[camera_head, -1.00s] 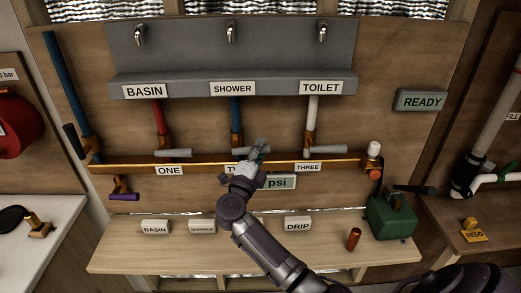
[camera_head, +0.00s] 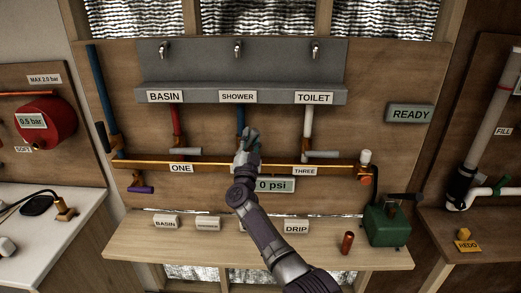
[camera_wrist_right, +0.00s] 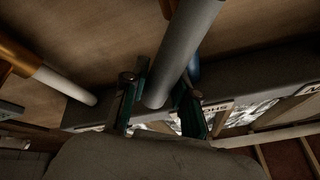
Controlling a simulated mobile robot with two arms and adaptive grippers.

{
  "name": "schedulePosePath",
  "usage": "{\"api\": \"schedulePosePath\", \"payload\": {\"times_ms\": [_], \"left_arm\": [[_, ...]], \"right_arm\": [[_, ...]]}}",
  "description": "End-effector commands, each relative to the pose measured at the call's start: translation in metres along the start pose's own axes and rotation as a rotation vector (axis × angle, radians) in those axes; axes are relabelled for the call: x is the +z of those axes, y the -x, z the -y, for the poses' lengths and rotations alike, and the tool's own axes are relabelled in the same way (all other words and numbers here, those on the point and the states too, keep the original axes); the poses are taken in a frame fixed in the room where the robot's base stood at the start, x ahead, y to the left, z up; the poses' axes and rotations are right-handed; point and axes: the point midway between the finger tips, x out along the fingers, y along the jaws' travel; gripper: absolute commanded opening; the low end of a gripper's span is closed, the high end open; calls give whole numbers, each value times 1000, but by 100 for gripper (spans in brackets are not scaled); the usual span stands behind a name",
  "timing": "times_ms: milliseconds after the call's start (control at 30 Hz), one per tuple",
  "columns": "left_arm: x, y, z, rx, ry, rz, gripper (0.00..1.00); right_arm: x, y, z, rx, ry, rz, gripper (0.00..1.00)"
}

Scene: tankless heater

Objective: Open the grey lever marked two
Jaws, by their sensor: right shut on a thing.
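My right gripper (camera_head: 249,143) is at the middle valve on the copper pipe, below the blue SHOWER pipe (camera_head: 240,117). It hides most of that valve and the TWO label in the head view. In the right wrist view its two green fingers (camera_wrist_right: 160,105) stand on either side of a grey bar (camera_wrist_right: 183,50), the lever marked two, and are shut on it. How far this lever is turned is hard to tell. My left gripper is not in view.
The copper pipe (camera_head: 215,165) runs across the wooden board. A gauge (camera_head: 275,185) below it reads 0 psi, and a READY sign (camera_head: 411,114) hangs at right. A wooden shelf (camera_head: 190,254) holds label blocks, a red-brown cylinder (camera_head: 347,243) and a green pump box (camera_head: 387,225).

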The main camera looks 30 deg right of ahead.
Motion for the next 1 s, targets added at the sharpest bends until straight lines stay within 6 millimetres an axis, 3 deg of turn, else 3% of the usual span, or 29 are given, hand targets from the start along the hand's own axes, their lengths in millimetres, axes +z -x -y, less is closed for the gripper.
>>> {"api": "schedulePosePath", "payload": {"times_ms": [500, 1000], "left_arm": [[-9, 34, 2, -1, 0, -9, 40], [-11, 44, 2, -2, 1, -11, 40]], "right_arm": [[14, -11, 30, -163, 400, 88, 0], [20, -10, 38, -224, 544, 118, 0]]}}
